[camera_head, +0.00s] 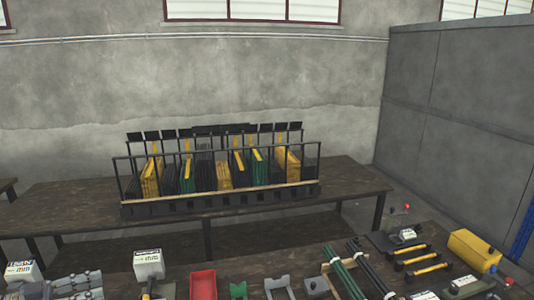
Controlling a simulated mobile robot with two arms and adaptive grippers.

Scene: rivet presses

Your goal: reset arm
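Neither of my grippers can be made out in the head view. The near workbench (270,262) runs along the bottom of the picture with parts and tools on it. Grey metal pieces (78,284) lie at its left end; their lower parts are cut off by the picture edge. A red bin (203,284) stands near the middle of the bench front. Green rods (345,278) and dark rods (372,268) lie side by side right of it.
A black rack (220,207) of yellow, green and dark sheets stands on the far table (80,207). White labelled boxes (148,263) and a yellow case (474,250) stand on the near bench. A grey partition (460,110) closes off the right. The air above the bench is clear.

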